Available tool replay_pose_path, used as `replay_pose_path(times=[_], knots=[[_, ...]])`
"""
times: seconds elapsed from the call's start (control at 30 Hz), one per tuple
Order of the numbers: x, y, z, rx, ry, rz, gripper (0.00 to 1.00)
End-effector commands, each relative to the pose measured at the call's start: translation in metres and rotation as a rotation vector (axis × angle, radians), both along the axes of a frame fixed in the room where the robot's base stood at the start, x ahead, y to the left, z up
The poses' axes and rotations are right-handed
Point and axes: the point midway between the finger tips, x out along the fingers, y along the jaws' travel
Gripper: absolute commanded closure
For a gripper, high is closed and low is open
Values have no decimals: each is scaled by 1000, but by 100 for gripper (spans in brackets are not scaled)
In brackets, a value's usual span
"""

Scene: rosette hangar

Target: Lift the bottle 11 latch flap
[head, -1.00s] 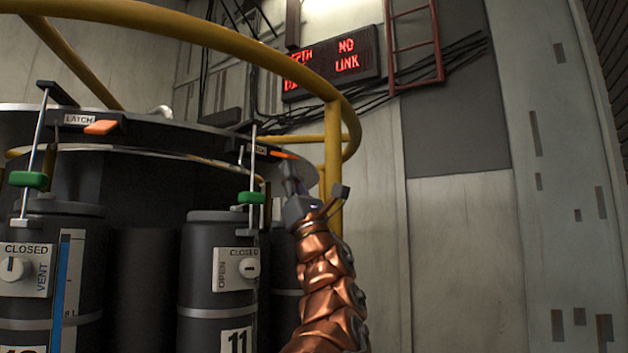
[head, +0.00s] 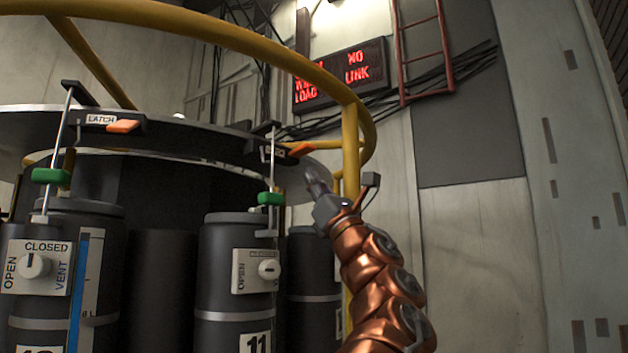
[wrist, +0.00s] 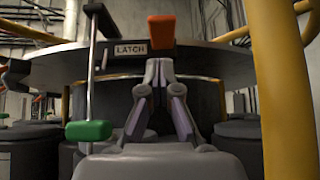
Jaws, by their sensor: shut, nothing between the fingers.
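Bottle 11 (head: 232,318) is a dark cylinder under the round dark rim, with a white number plate and a dial panel. Its orange latch flap (head: 301,150) sits at the rim edge beside the LATCH label and appears angled upward. In the wrist view the flap (wrist: 175,29) stands just above my fingertips, next to the LATCH label (wrist: 131,48). My gripper (head: 314,172) is shut and empty, pointing up just below and right of the flap. In the wrist view my gripper's fingertips (wrist: 159,66) lie close under the flap; contact cannot be told.
A yellow rail (head: 351,150) curves around the rim close to my arm. A rod with a green handle (head: 270,198) hangs left of my gripper. A neighbouring bottle (head: 80,222) has its own orange latch flap (head: 123,126). Open space lies right of my arm.

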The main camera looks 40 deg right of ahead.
Motion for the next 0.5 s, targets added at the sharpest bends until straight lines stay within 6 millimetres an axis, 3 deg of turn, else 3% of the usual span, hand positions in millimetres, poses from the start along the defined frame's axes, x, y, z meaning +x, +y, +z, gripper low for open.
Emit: replay_pose_path(times=[0.03,0.13,0.5], knots=[[0,1,-12,0,0,1,100],[-2,2,-20,0,0,4,100],[-44,-5,-51,2,1,-1,100]])
